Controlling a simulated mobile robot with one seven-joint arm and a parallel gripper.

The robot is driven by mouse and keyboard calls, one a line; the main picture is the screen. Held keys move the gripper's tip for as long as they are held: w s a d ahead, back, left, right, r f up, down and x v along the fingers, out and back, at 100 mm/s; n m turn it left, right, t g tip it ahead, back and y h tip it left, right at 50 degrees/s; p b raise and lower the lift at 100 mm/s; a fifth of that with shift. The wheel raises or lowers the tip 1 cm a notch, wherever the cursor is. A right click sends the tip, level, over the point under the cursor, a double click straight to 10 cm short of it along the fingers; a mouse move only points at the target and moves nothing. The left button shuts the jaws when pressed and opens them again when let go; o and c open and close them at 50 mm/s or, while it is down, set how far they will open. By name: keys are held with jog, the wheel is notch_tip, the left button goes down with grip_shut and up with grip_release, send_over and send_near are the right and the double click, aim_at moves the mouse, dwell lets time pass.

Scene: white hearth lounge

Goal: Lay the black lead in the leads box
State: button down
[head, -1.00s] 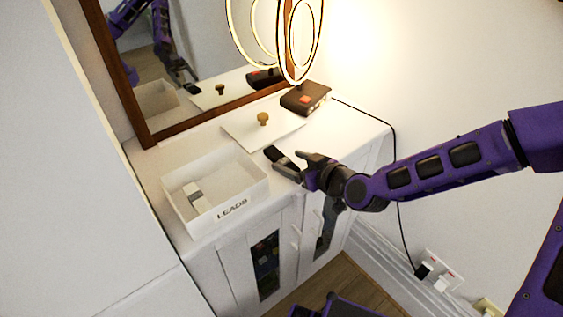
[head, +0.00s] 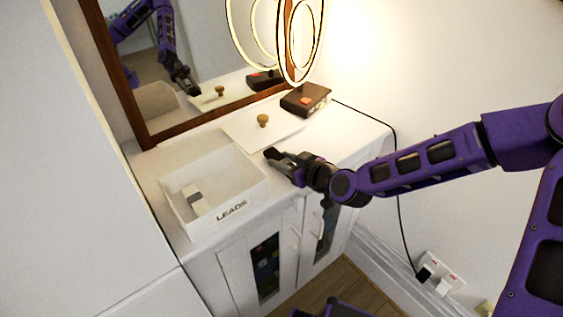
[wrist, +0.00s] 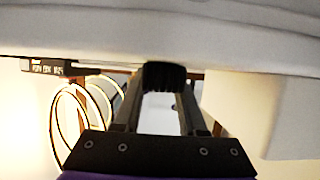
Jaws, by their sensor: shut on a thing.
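The black lead (head: 271,153) is a small dark piece at the tips of my gripper (head: 280,160), to the right of the leads box. In the wrist view the black lead (wrist: 165,75) sits between the two fingertips, and my gripper (wrist: 160,92) is shut on it. It is at or just over the cabinet top; I cannot tell whether it touches. The leads box (head: 232,214) is a white open box with "LEADS" on its front. A pale and grey item (head: 191,196) lies inside it. The far part of the lead is hidden by the fingers.
A white board with a wooden knob (head: 263,120) lies behind my gripper. A dark box with an orange patch (head: 306,99) and a lit ring lamp (head: 299,50) stand at the back. A framed mirror (head: 190,60) backs the cabinet top (head: 340,128). A black cable runs down the right side.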

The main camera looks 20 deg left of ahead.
aim_at(283, 160)
notch_tip(283, 160, up, 10)
jog(key=shift+f+p, duration=0.1)
jog(key=shift+p, duration=1.05)
jog(key=w+d+m+t, duration=0.1)
jog(key=d, duration=0.1)
jog(key=w+d+f+m+t+h+p, duration=0.1)
jog(key=w+d, duration=0.1)
jog(key=d, duration=0.1)
jog(key=w+d+f+m+t+h, duration=0.1)
jog(key=d, duration=0.2)
jog(key=shift+w+d+f, duration=0.1)
jog(key=shift+w+f, duration=0.05)
jog(key=shift+w, duration=0.2)
jog(key=w+d+f+m+t+h+p, duration=0.1)
jog(key=d+m+h, duration=0.3)
jog(key=d, duration=1)
jog(key=w+d+f+m+t+h+p, duration=0.1)
jog(key=d+m+h, duration=0.4)
jog(key=d, duration=1)
jog(key=w+t+h+p, duration=0.1)
jog(key=w+t, duration=0.1)
jog(key=shift+d+f+m+t, duration=0.15)
jog(key=shift+d+m+t, duration=0.15)
jog(key=shift+w, duration=0.15)
